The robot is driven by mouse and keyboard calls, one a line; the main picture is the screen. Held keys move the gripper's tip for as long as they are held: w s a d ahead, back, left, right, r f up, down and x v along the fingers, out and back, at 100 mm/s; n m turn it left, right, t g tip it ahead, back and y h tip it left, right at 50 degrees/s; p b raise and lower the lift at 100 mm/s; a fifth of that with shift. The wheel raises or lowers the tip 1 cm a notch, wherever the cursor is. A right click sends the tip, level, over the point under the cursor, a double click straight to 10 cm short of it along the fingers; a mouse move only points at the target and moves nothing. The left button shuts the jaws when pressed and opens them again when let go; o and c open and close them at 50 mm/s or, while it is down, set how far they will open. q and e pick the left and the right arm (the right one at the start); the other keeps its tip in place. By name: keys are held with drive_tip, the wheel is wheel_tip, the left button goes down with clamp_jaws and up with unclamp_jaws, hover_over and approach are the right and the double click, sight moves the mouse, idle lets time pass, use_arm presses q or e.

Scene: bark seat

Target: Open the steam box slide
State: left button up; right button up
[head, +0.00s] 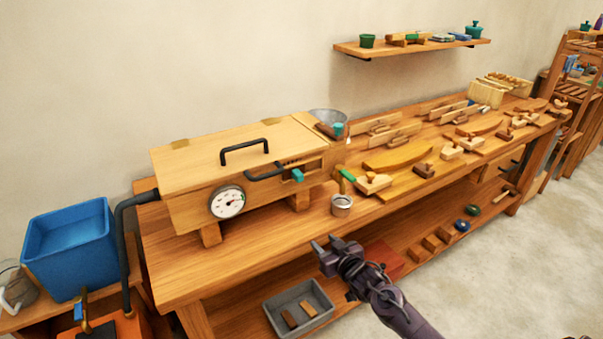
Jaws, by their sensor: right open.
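The steam box (235,170) is a long wooden box on short legs on the workbench, near the wall. It has a black handle (244,150) on its lid and a round white gauge (228,201) low on its front. Near the right end of its front, a teal knob (298,175) sits by a dark slot, which looks like the slide; how far it is open I cannot tell. A second black handle (265,174) is just left of it. My right gripper (324,243) is open and empty, in front of the bench edge, below and apart from the knob. My left gripper is out of view.
A metal cup (341,205) and a wooden plane (374,184) stand on the bench right of the box. Several wooden tools spread further right. A grey tray (298,308) lies on the lower shelf. A blue tub (70,249) stands left. The floor at right is clear.

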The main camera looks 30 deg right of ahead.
sight(301, 177)
wheel_tip(301, 177, up, 17)
drive_tip(key=w+a+t+y+p, duration=0.1)
drive_tip(key=w+a+t, duration=0.1)
drive_tip(key=w+t, duration=0.1)
drive_tip(key=shift+n, duration=0.4)
drive_tip(key=w+p, duration=0.1)
drive_tip(key=w, duration=0.6)
drive_tip(key=shift+w+a+f+p, duration=0.1)
drive_tip(key=shift+w+a+p, duration=0.05)
drive_tip(key=shift+p, duration=0.15)
drive_tip(key=shift+c, duration=0.4)
clamp_jaws()
